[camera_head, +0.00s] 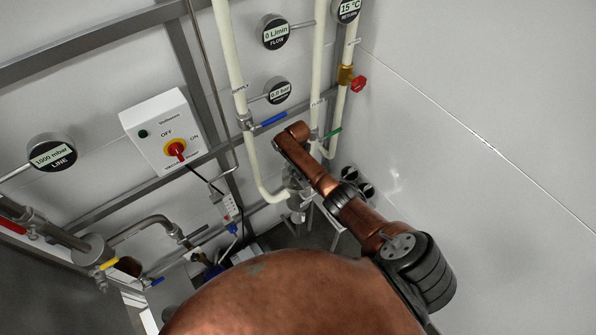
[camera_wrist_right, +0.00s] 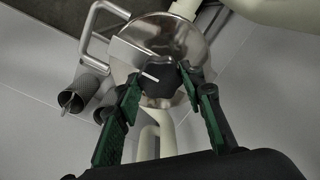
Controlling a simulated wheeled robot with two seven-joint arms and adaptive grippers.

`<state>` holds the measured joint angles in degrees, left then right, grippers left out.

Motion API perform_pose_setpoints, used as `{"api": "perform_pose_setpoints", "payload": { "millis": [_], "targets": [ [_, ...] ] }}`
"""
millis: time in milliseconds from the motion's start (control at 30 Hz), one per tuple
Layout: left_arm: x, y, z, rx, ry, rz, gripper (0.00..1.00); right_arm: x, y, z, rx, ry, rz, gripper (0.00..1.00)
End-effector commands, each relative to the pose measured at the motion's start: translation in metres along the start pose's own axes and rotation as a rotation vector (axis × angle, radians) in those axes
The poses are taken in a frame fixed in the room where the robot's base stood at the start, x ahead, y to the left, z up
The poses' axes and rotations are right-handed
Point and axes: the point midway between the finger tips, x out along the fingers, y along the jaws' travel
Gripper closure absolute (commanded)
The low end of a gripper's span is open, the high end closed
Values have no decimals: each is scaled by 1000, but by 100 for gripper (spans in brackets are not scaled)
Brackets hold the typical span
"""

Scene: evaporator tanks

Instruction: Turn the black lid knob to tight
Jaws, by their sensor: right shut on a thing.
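The black lid knob (camera_wrist_right: 165,82) sits on a round, shiny steel lid (camera_wrist_right: 140,38) in the right wrist view. A short white line shows across the knob's left part. My right gripper (camera_wrist_right: 160,90) has its two green-padded fingers on either side of the knob and is shut on it. Its fingers partly cover the knob's sides. In the head view my copper right arm reaches up and left in front of the steel fittings (camera_head: 297,198), and its fingers and the knob cannot be made out there. No lettering shows on the lid. My left gripper is not in view.
A steel bar handle (camera_wrist_right: 93,28) and two black knurled cylinders (camera_wrist_right: 90,82) lie left of the lid. Cream pipes with a blue lever (camera_head: 270,121) and a red valve handle (camera_head: 358,84) run close to my arm. A switch box (camera_head: 160,130) hangs left. The right wall is bare.

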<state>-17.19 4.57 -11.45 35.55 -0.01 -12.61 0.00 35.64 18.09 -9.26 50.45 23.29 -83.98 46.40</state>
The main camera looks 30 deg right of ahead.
Motion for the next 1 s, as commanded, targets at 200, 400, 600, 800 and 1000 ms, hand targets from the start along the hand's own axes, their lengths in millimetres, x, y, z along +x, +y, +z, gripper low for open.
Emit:
{"api": "perform_pose_setpoints", "payload": {
  "millis": [200,400,600,800,1000],
  "targets": [
    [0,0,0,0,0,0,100,-1,1,-1,2,2,1,53],
    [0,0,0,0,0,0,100,0,0,-1,0,1,0,46],
    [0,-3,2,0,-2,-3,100,-2,0,0,0,1,-1,46],
    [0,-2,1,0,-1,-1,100,-24,-1,-1,0,3,-4,46],
    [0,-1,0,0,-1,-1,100,-67,-1,-2,0,4,-4,46]
  ]
}}
